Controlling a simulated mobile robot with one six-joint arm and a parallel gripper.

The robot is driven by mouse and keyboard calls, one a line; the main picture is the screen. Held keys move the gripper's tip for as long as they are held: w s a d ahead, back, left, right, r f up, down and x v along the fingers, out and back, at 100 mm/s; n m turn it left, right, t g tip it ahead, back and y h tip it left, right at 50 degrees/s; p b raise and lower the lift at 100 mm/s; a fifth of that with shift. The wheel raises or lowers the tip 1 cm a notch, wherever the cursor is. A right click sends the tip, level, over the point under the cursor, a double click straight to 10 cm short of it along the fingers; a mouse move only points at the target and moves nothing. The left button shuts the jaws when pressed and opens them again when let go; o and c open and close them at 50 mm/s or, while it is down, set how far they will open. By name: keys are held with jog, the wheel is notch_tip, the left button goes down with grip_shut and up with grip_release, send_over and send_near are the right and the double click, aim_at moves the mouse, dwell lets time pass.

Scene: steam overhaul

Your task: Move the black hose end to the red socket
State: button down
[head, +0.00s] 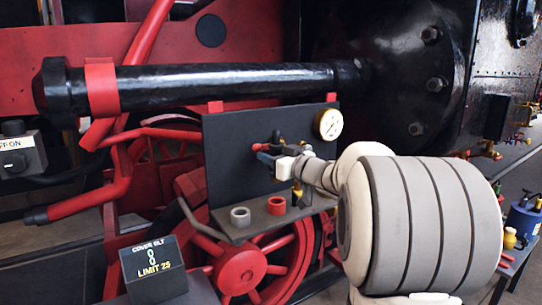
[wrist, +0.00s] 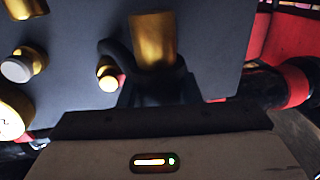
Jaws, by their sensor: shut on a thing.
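My gripper (head: 281,167) is in front of the dark upright panel. In the wrist view my gripper (wrist: 154,88) is shut on the black hose end (wrist: 154,42), a brass sleeve with a dark hose curving beside it. In the head view its brass part (head: 297,191) shows just below the jaws, and the rest is mostly hidden by my gripper. The red socket (head: 277,206) stands on the shelf below my gripper, apart from the hose end. The red socket is not clearly seen in the wrist view.
A grey socket (head: 240,217) stands left of the red one on the shelf (head: 249,232). A round gauge (head: 329,124) is on the panel (head: 232,150). Brass fittings (wrist: 26,62) stick out from the panel. A black-and-red pipe (head: 220,82) runs above. A sign box (head: 153,270) stands lower left.

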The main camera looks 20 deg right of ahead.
jog(key=shift+s+f+b, duration=0.1)
jog(key=shift+f+b, duration=2.2)
jog(key=shift+b, duration=0.05)
jog(key=shift+s+d+f, duration=0.1)
jog(key=shift+s+f, duration=0.05)
jog(key=shift+f+p, duration=0.25)
jog(key=shift+p, duration=0.2)
jog(key=shift+f, duration=0.95)
dwell(0.7)
